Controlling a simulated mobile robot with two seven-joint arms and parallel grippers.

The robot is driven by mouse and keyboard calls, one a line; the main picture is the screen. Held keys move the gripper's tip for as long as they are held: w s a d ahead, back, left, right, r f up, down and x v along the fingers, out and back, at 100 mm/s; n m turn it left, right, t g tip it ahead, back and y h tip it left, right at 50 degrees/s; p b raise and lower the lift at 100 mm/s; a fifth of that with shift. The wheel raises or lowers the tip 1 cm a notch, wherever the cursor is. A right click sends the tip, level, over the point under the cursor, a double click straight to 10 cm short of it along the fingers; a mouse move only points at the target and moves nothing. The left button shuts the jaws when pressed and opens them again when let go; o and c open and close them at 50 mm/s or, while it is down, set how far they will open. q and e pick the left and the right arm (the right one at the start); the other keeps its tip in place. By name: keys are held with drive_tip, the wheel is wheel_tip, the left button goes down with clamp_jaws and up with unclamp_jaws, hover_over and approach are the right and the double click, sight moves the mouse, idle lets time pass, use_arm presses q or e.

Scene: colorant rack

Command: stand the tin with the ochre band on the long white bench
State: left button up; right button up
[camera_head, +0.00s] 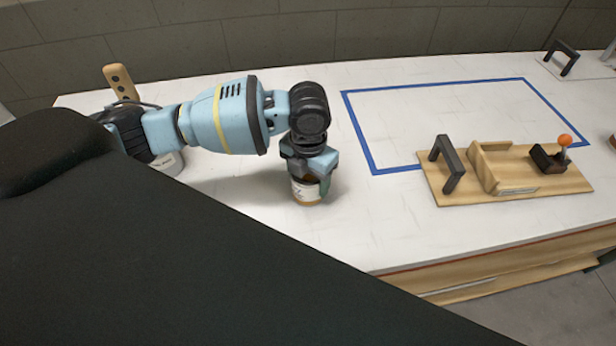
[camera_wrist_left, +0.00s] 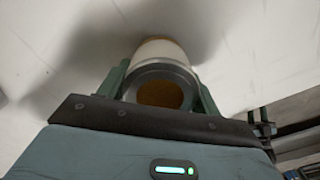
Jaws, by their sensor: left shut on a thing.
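The tin with the ochre band (camera_head: 306,192) is upright at the left part of the long white bench (camera_head: 345,220), under my left gripper (camera_head: 311,177). My left gripper is shut on the tin, with a finger on each side of it. In the left wrist view the tin (camera_wrist_left: 161,62) sits between the two green fingers (camera_wrist_left: 160,88), its grey rim and ochre inside facing the camera. The white surface lies close beyond it; I cannot tell whether the tin's base touches it. My right gripper is not in view.
A blue tape rectangle (camera_head: 364,148) marks the bench right of the tin. A wooden fixture (camera_head: 500,192) with a black handle and an orange knob (camera_head: 565,140) stands near the front edge. Another white container (camera_head: 168,163) is partly hidden behind my left arm. A wooden paddle-like piece (camera_head: 120,82) stands at the back left.

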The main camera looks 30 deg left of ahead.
use_arm(q)
drive_tip(key=shift+f, duration=0.15)
drive_tip(key=o, duration=1.1)
wheel_tip(320, 180, up, 12)
drive_tip(key=shift+r, duration=0.15)
